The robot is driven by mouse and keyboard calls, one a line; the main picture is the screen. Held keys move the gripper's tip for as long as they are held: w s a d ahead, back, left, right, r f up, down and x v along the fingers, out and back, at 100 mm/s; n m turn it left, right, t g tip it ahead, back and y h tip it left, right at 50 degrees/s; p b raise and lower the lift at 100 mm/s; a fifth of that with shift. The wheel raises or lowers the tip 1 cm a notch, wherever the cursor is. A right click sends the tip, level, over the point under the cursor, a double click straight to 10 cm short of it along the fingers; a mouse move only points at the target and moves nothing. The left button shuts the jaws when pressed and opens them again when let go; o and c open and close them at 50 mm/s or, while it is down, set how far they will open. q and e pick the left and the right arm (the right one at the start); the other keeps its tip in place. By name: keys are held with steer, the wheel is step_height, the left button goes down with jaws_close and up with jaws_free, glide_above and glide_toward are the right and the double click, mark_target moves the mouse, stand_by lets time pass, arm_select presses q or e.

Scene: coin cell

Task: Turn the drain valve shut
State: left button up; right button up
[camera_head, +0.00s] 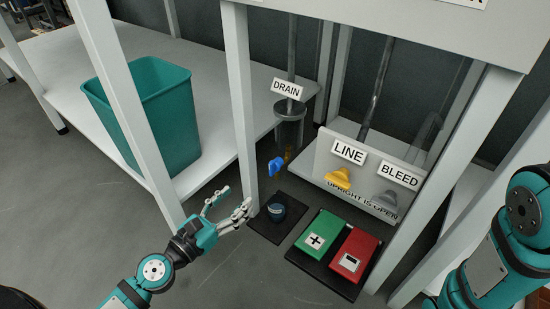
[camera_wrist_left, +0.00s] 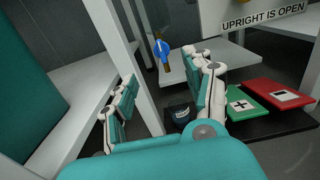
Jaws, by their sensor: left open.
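The drain valve has a blue handle (camera_head: 276,166) on a brass body, below the grey pipe with the DRAIN sign (camera_head: 287,89). The blue handle also shows in the left wrist view (camera_wrist_left: 161,49), standing roughly upright beyond my fingers. My left gripper (camera_head: 229,206) is open and empty, low and to the left of the valve, beside a white post. Its spread fingers show in the left wrist view (camera_wrist_left: 165,95), apart from the handle. My right arm shows at the right edge of the head view, but its gripper is out of the picture.
A dark cup (camera_head: 276,207) stands on a black mat below the valve. Green (camera_head: 317,241) and red (camera_head: 354,255) boxes lie on a dark tray. A yellow LINE handle (camera_head: 338,179) and grey BLEED handle (camera_head: 388,201) are on a panel. White posts (camera_head: 240,100) and a teal bin (camera_head: 150,115) stand left.

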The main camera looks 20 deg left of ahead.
arm_select(q)
steer(key=p, duration=0.3)
glide_toward(269, 167)
steer(key=x, duration=0.5)
steer(key=shift+w+d+r, duration=0.15)
steer(key=shift+w, duration=0.05)
steer(key=x, duration=0.5)
steer(key=shift+w+d+f+p, duration=0.2)
steer(key=shift+w+p, duration=0.1)
steer(key=shift+w, duration=0.05)
steer(key=c, duration=1.1)
steer(key=shift+o, duration=0.2)
